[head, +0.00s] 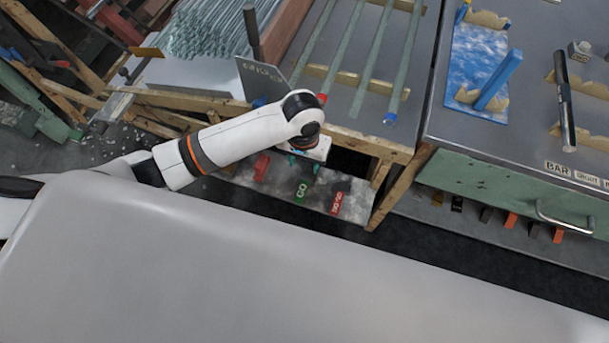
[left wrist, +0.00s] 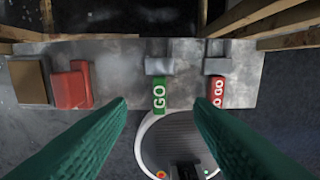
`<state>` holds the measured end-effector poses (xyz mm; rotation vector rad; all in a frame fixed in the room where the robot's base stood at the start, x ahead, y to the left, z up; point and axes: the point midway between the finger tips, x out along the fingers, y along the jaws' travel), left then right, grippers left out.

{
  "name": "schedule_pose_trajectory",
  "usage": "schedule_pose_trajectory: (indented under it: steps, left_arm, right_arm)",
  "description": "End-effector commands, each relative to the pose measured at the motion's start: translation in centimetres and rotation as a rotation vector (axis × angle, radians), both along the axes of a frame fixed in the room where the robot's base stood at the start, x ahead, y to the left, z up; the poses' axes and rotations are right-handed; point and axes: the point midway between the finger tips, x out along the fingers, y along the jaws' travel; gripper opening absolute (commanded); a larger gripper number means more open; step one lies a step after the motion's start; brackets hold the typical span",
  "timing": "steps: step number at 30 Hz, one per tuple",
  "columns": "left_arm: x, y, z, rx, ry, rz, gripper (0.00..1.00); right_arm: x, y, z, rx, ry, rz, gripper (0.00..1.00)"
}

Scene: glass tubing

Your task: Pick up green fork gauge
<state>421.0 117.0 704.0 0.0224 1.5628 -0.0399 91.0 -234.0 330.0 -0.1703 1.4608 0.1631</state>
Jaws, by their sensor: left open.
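The green fork gauge (left wrist: 160,92), marked GO with a grey forked end, lies on a scuffed metal shelf in the left wrist view. It also shows in the head view (head: 302,189). My left gripper (left wrist: 161,104) has its two green fingers spread wide, with nothing between them touching. The green gauge appears centred between the fingertips, beyond them. In the head view my left gripper (head: 295,157) is over the shelf, its fingers partly hidden by the wrist. My right gripper is in neither view.
A red NO GO gauge (left wrist: 217,92) lies right of the green one on the shelf (left wrist: 118,63). A red block (left wrist: 71,86) and a brown block (left wrist: 29,81) lie left. The wooden-framed bench (head: 380,145) with glass tubes stands above the shelf.

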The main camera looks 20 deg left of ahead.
Motion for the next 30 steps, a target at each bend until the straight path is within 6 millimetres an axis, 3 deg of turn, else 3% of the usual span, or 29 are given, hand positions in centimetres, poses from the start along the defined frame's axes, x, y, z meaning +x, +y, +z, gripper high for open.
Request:
schedule_pose_trajectory:
  steps: [10,17,25,30]
  left_arm:
    - [-0.1,0.3,-5.4,0.015,0.012,0.007,0.47]
    - [-0.1,0.2,-7.0,0.012,0.01,0.006,0.47]
    - [-0.4,0.0,-10.9,0.013,0.01,0.006,0.47]
    - [-0.4,0.0,-11.8,0.012,0.008,0.005,0.47]
  right_arm:
    - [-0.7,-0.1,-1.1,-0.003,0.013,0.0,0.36]
    - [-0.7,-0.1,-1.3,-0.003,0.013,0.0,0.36]
    - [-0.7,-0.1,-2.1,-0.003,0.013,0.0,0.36]
    - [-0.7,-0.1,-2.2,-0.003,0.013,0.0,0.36]
